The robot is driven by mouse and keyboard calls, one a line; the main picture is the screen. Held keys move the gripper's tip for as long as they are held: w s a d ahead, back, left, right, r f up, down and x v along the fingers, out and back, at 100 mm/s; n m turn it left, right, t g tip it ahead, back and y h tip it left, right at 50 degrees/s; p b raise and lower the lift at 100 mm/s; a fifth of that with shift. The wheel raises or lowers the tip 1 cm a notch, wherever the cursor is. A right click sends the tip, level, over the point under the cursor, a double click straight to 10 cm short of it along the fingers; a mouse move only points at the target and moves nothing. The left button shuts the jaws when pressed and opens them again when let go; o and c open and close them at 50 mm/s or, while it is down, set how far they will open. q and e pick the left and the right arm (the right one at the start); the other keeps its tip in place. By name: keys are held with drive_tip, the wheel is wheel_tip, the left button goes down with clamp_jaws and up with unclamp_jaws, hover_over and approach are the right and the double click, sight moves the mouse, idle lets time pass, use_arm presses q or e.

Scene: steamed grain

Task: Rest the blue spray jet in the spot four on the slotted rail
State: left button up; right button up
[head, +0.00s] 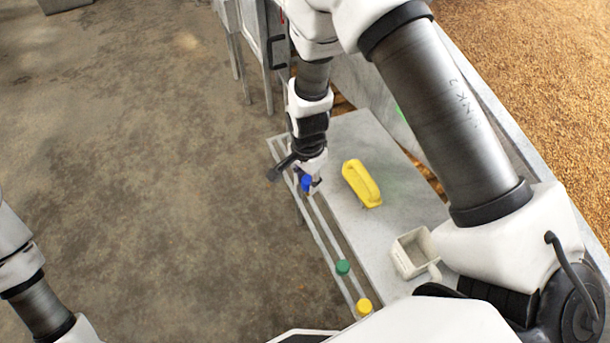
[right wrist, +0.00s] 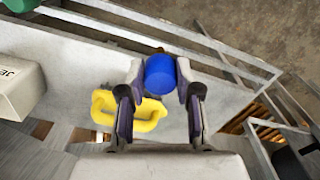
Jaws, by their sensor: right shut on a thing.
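The blue spray jet (head: 307,183) is held in my right gripper (head: 309,182) over the far part of the slotted rail (head: 325,230). In the right wrist view the blue jet (right wrist: 165,76) sits between the two fingertips (right wrist: 160,84), which close on its sides. The rail (right wrist: 112,12) runs just beyond it there. Whether the jet touches the rail is hard to tell. A green-capped jet (head: 343,267) and a yellow-capped jet (head: 364,307) stand at the rail's near end. My left gripper is out of view; only part of that arm shows.
A yellow handled object (head: 361,183) lies on the grey table (head: 365,135) right of the rail. A pale open scoop-like box (head: 411,255) stands nearer. A grain bed (head: 545,60) lies behind a wall at the right. The floor on the left is clear.

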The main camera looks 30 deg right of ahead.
drive_tip(key=f+b, duration=0.2)
drive_tip(key=f, duration=0.1)
drive_tip(key=shift+w, duration=0.2)
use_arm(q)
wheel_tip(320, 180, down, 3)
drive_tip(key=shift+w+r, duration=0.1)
use_arm(e)
drive_tip(key=shift+s+r, duration=0.1)
